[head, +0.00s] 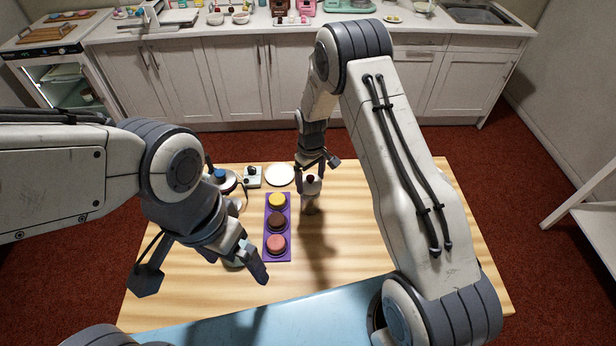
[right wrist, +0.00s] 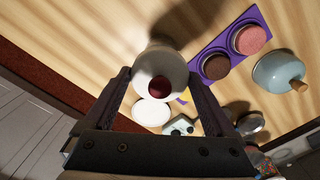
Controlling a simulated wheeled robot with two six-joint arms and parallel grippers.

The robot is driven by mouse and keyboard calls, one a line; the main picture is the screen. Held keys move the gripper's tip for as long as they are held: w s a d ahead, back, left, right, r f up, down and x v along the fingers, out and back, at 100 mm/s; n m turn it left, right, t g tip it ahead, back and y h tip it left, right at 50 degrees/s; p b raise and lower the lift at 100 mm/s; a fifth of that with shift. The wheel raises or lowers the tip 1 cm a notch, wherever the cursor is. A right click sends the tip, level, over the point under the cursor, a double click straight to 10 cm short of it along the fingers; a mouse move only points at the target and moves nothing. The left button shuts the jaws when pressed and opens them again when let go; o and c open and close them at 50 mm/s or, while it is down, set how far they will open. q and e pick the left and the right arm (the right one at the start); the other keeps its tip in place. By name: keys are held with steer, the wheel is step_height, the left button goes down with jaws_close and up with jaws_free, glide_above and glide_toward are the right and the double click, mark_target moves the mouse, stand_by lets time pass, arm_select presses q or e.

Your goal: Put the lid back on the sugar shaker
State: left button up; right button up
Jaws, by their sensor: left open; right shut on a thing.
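My right gripper (head: 311,180) is shut on a white rounded piece with a dark red knob, which looks like the lid (head: 313,187). In the right wrist view the lid (right wrist: 161,68) sits between the two fingers (right wrist: 160,95), knob toward the camera. A pale body, likely the sugar shaker (head: 310,205), shows directly beneath it on the table. Whether lid and shaker touch or are apart cannot be told. My left gripper (head: 204,277) is open and empty over the left part of the table.
A purple tray (head: 267,215) with yellow, brown and pink round cakes lies left of the shaker. A white plate (head: 280,175) and a small pale green device (head: 252,178) stand behind. A teal dome (right wrist: 280,72) with a wooden knob is near the tray. The table's right side is clear.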

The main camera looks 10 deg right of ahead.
steer(key=shift+f, duration=0.6)
steer(key=shift+a, duration=0.1)
steer(key=shift+f+b, duration=1.15)
steer(key=shift+b, duration=0.2)
stand_by(2.3)
steer(key=o, duration=1)
steer(key=shift+r, duration=0.25)
steer(key=shift+r+p, duration=2.25)
steer(key=shift+r, duration=0.9)
steer(key=shift+r, duration=0.1)
